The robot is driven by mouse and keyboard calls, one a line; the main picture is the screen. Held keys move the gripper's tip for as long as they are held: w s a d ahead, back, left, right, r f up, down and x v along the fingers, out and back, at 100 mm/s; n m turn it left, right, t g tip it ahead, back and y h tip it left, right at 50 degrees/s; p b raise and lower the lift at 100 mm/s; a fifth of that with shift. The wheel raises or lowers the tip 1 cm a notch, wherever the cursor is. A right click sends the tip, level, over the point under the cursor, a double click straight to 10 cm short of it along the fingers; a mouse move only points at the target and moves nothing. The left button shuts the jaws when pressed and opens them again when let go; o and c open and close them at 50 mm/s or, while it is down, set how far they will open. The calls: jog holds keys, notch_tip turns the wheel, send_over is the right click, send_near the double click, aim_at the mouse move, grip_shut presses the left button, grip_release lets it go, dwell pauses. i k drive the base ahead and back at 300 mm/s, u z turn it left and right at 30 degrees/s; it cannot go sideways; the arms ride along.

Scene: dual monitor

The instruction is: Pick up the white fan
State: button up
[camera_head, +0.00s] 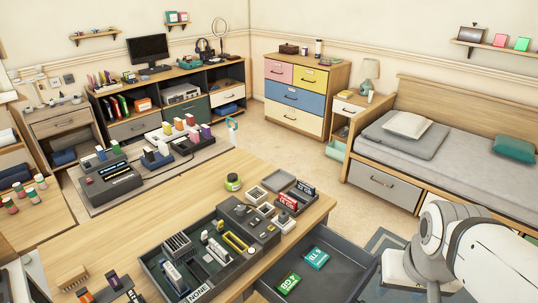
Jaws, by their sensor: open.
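I cannot make out a white fan with certainty. A thin round ring on a stand (221,28) stands at the back on the dark shelf unit; I cannot tell if it is a fan. A small pale blue and white item (232,124) stands at the far corner of the wooden table (190,203); it is too small to identify. My white and grey arm fills the lower right of the head view. The fingers of my gripper do not show, and nothing held is visible.
A dark organiser tray (150,264) sits on the table's near part. An open grey drawer (335,262) holding green and teal boxes juts out beside my arm. A bed (455,150) stands at the right. Carpet (265,150) is clear between table and coloured dresser (300,97).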

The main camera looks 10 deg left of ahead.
aim_at(257, 194)
jog(key=u, duration=0.05)
jog(key=k, duration=0.45)
jog(key=z, duration=0.1)
jog(key=i, duration=1)
jog(key=u, duration=0.5)
jog(key=i, duration=0.45)
jog(key=u, duration=0.4)
